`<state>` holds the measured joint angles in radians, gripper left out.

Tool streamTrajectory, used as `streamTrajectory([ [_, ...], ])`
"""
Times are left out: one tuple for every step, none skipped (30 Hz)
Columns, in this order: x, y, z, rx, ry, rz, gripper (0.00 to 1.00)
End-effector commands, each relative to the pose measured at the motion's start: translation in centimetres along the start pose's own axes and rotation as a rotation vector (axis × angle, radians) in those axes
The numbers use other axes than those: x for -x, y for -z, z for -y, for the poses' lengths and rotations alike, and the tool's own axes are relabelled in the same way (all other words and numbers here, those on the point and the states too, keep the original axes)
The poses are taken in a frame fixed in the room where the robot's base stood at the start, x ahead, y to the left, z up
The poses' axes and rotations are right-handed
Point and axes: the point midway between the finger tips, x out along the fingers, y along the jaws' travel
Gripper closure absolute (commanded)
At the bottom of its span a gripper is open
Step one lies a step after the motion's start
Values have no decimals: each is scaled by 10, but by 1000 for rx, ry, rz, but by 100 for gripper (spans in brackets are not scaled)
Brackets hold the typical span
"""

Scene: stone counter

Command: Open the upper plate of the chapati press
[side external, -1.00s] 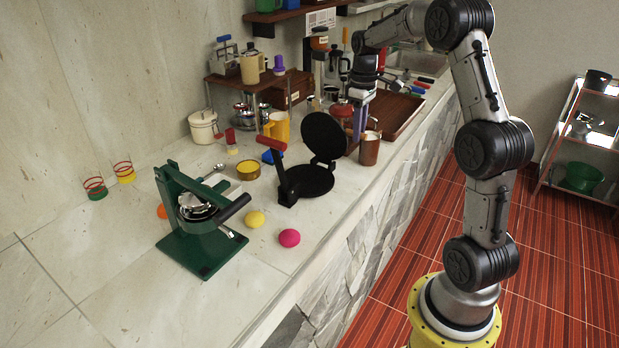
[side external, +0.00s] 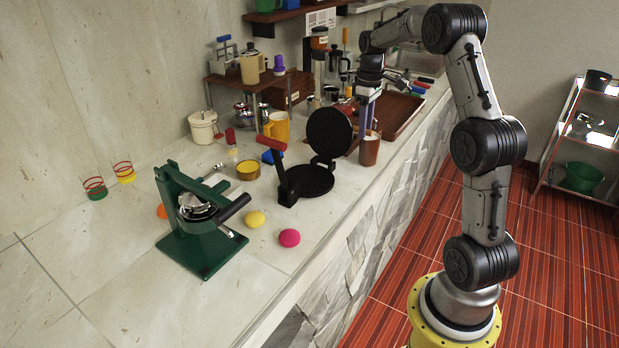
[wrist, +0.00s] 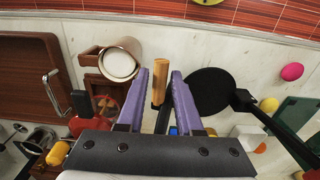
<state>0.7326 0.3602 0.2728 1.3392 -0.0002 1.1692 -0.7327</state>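The black chapati press (side external: 305,182) stands on the counter with its lower plate flat and its round upper plate (side external: 329,134) raised, standing steeply up at the hinge. In the wrist view the black round plate (wrist: 210,91) lies just right of the fingers. My gripper (side external: 364,133) points down beyond the raised plate, to its right. In the wrist view its purple fingers (wrist: 163,88) are apart, with a tan cylinder (wrist: 160,80) showing between them. I cannot tell what that cylinder belongs to.
A copper cup (side external: 369,150) stands close to my gripper and the press; it also shows in the wrist view (wrist: 120,64). A brown tray (side external: 400,113) lies behind. A green press (side external: 200,235), yellow ball (side external: 255,219) and pink ball (side external: 289,238) are in front.

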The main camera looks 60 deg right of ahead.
Motion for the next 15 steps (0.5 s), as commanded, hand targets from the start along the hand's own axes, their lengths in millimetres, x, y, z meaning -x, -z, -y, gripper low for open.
streamTrajectory([
  [0,0,0,0,0,0,57],
  [0,0,0,0,0,0,57],
  [0,0,0,0,0,0,57],
  [0,0,0,0,0,0,57],
  [0,0,0,0,0,0,57],
  [0,0,0,0,0,0,57],
  [0,0,0,0,0,0,57],
  [0,0,0,0,0,0,57],
  [0,0,0,0,0,0,57],
  [1,0,0,0,0,0,57],
  [2,0,0,0,-1,-1,57],
  [5,0,0,0,-1,-1,57],
  [7,1,0,0,-2,-2,57],
  [9,1,0,0,-2,-3,57],
  [12,1,0,0,-2,-3,57],
])
